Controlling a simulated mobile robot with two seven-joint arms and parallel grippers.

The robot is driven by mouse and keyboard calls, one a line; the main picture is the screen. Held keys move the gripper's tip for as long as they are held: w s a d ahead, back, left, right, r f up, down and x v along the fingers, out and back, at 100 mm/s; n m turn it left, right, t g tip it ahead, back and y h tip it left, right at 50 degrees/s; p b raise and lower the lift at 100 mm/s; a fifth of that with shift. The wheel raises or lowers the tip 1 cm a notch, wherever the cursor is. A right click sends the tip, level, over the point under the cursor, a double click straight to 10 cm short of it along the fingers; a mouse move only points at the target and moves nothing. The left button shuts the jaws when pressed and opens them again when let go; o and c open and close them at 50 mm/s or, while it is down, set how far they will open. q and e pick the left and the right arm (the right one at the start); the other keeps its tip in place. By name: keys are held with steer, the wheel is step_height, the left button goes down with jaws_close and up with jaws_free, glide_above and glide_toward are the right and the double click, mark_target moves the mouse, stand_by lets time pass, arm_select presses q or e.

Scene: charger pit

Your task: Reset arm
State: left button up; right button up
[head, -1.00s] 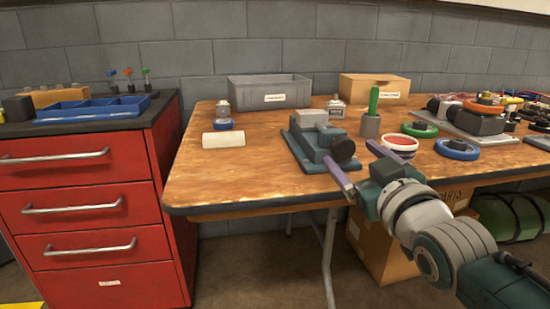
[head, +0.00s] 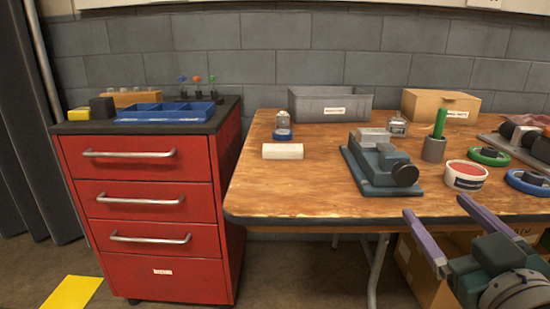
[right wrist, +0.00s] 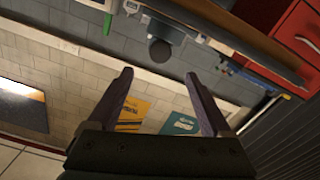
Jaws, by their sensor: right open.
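My right gripper (head: 445,232) is open and empty in the head view, at the lower right in front of the workbench's front edge. Its two purple-grey fingers stand wide apart. In the right wrist view the open fingers (right wrist: 162,100) show with nothing between them. My left gripper is in neither view.
A wooden workbench (head: 310,205) carries a green vise-like device (head: 382,163), a white roll (head: 283,151), a grey bin (head: 330,106), a cardboard box (head: 440,105) and a red-topped tub (head: 465,175). A red drawer cabinet (head: 145,195) stands left. The floor before it is clear.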

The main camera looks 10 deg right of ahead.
steer(key=s+a+r+g+y+p, duration=0.2)
steer(key=s+a+r+g+p, duration=0.25)
steer(key=s+r+p, duration=0.4)
steer(key=s+a+r+n+g+y+p, duration=0.1)
steer(key=s+a+r+g+p, duration=0.35)
steer(key=r+p, duration=0.75)
steer(key=s+a+r+g+y+p, duration=0.2)
steer(key=s+r+g+p, duration=0.45)
steer(key=p, duration=0.75)
step_height(320, 180, up, 35)
steer(key=s+t+p, duration=0.1)
steer(key=p, duration=3.2)
steer(key=shift+s+f+t, duration=0.15)
steer(key=shift+s+t, duration=0.15)
steer(key=shift+t, duration=0.05)
steer(key=shift+d, duration=0.1)
